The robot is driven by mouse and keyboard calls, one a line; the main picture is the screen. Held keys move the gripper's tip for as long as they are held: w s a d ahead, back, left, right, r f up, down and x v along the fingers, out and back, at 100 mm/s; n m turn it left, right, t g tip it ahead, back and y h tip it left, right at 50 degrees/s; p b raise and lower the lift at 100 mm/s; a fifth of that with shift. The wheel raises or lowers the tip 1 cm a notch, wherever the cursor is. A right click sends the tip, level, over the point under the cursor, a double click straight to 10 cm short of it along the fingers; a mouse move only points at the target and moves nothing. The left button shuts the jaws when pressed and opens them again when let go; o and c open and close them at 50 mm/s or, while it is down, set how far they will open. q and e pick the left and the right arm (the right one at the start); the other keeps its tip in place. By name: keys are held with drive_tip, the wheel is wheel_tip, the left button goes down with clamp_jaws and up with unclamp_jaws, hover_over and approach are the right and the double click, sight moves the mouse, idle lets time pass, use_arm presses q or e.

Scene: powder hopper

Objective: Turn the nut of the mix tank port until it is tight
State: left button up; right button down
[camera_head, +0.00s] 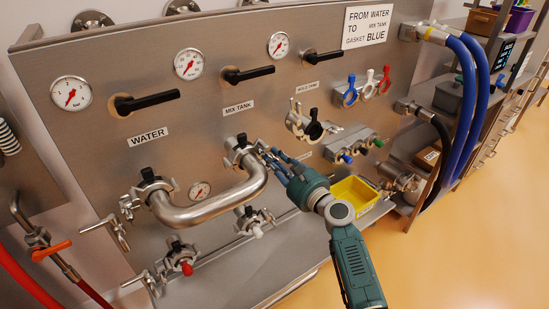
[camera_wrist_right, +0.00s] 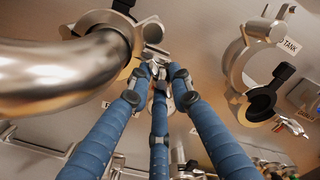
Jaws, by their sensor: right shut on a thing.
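The bent steel pipe (camera_head: 215,208) joins the port under the WATER label to the mix tank port (camera_head: 238,148) under the MIX TANK label. A clamp with a black part sits around the pipe's end at the mix tank port; this clamp also shows in the right wrist view (camera_wrist_right: 118,22). My right gripper (camera_head: 268,158) reaches in from the lower right. Its blue fingers (camera_wrist_right: 160,82) are shut on the clamp's silver nut (camera_wrist_right: 153,32) at the right side of the port. The fingers partly hide the nut. My left gripper is not in view.
An open clamp with a black part (camera_head: 308,126) hangs right of the mix tank port. Lower ports with red (camera_head: 184,262) and white (camera_head: 252,222) parts sit below the pipe. A yellow bin (camera_head: 354,196) stands on the ledge. Blue hoses (camera_head: 478,90) hang at right.

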drive_tip(key=shift+w+d+r+m, duration=0.15)
drive_tip(key=shift+r+m, duration=0.15)
drive_tip(key=shift+r, duration=0.15)
drive_tip(key=m+p, duration=0.3)
drive_tip(key=m, duration=0.1)
drive_tip(key=shift+r+m+p, duration=0.2)
drive_tip(key=shift+m+p, duration=0.1)
drive_tip(key=shift+p, duration=0.1)
drive_tip(key=shift+f+m+p, duration=0.15)
drive_tip(key=shift+m+p, duration=0.4)
drive_tip(key=shift+m, duration=0.55)
drive_tip(key=shift+a+f, duration=0.1)
drive_tip(key=shift+a, duration=0.15)
